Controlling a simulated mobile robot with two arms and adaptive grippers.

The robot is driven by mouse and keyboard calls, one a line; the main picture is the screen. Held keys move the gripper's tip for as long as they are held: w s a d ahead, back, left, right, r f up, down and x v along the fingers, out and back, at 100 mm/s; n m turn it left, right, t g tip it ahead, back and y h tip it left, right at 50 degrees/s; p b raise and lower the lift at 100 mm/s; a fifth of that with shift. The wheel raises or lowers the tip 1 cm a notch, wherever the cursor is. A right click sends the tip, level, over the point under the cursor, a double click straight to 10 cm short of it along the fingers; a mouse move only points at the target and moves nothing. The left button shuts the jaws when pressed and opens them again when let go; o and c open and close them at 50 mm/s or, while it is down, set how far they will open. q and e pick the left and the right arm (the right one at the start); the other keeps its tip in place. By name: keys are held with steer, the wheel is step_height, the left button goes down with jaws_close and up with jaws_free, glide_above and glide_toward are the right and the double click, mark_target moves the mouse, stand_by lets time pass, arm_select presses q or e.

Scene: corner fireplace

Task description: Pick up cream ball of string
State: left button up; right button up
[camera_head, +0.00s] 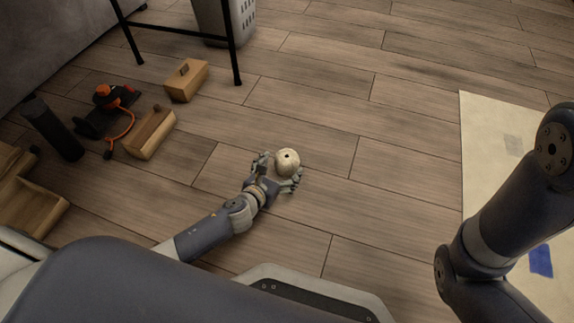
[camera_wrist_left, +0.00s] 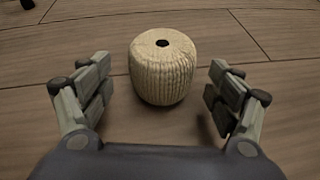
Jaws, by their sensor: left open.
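The cream ball of string (camera_head: 287,162) sits on the wooden floor, a rounded ribbed roll with a dark hole in its top. In the left wrist view the ball (camera_wrist_left: 162,68) stands upright, centred just beyond and between the fingers. My left gripper (camera_head: 279,174) is open around the near side of the ball. In the left wrist view the gripper's fingers (camera_wrist_left: 160,98) are spread wide, with a gap on each side of the ball. My right arm shows at the right of the head view, but its gripper is out of view.
Two wooden boxes (camera_head: 187,81) (camera_head: 151,133), a dark cylinder (camera_head: 53,128) and a black-and-orange item (camera_head: 112,112) lie to the left. A black-legged stand (camera_head: 233,55) and a grey basket (camera_head: 225,22) are behind. A pale mat (camera_head: 487,150) lies right. Floor around the ball is clear.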

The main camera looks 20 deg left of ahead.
mark_target(282, 169)
arm_select(q)
steer(key=b+x, duration=0.2)
steer(key=x, duration=0.1)
steer(key=shift+w+d+f, duration=0.1)
steer(key=shift+f, duration=0.2)
steer(key=shift+w, duration=0.3)
steer(key=shift+r, duration=0.1)
steer(key=c, duration=1.2)
